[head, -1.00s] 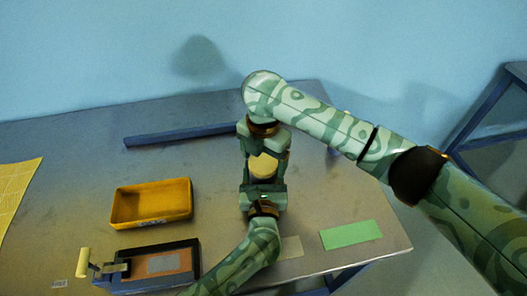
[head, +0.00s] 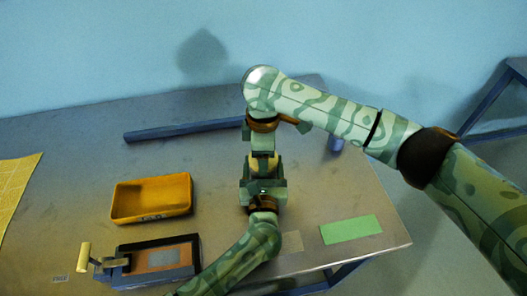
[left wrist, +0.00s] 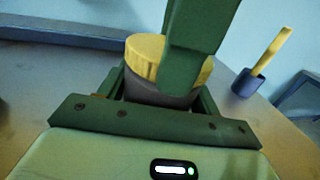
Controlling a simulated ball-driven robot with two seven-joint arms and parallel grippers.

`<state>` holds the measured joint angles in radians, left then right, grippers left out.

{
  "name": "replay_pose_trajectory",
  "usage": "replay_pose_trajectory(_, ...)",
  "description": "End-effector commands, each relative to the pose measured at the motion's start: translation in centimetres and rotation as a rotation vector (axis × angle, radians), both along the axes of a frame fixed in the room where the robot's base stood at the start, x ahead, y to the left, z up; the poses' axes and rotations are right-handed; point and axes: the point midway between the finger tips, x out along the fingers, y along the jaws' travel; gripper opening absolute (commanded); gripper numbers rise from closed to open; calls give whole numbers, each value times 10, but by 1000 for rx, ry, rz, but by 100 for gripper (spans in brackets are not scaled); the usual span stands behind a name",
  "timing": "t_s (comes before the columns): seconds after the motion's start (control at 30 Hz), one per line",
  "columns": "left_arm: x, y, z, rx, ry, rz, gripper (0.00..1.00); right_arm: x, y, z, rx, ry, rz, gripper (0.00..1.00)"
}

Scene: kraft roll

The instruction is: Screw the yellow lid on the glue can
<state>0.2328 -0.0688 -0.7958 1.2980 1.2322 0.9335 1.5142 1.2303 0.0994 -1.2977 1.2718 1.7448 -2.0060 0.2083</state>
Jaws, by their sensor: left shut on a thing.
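The grey glue can (left wrist: 150,93) stands between the fingers of my left gripper (head: 263,178), which is shut on it. The left wrist view shows the can close up. The yellow lid (left wrist: 144,57) sits on top of the can and looks level; I cannot tell how tight it is. In the head view a little yellow of the lid (head: 254,162) shows between the grippers. My right gripper (head: 263,155) points down over the lid, one finger crossing in front of it in the left wrist view. Whether its fingers press the lid is hidden.
A yellow tray (head: 150,215) and a dark box with a brown top (head: 185,272) lie at left. A green mat (head: 350,229) lies at right. A dark blue bar (head: 185,132) lies at the back. A blue cup (left wrist: 247,84) holds a yellow-handled tool (left wrist: 275,50).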

Motion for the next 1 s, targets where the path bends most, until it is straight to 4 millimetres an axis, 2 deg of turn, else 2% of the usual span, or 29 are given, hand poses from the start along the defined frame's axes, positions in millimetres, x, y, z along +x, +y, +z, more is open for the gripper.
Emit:
replay_pose_trajectory(0.13, 0, 1, 0, 0, 0, 2, 0, 0, 0, 0, 0, 0, -6, 36)
replay_pose_trajectory(0.17, 0, 1, 0, 0, 0, 2, 0, 0, 0, 0, 0, 0, -5, 66)
replay_pose_trajectory(0.23, 0, 1, 0, 0, 0, 2, 0, 0, 0, 0, 0, 0, -4, 86)
replay_pose_trajectory(0.27, 0, 1, 0, 0, 0, 2, 0, 0, 0, 0, 0, 0, -4, 89)
replay_pose_trajectory(0.53, 0, 1, 0, 0, 0, 1, 0, 0, 0, 1, 0, 0, -3, 89)
replay_pose_trajectory(0.67, 0, 1, 0, 0, 0, 1, 0, 1, 0, 10, 1, -2, -3, 89)
replay_pose_trajectory(1.0, 0, 0, 0, 0, 0, 1, 0, 2, 0, 79, 0, -5, -3, 89)
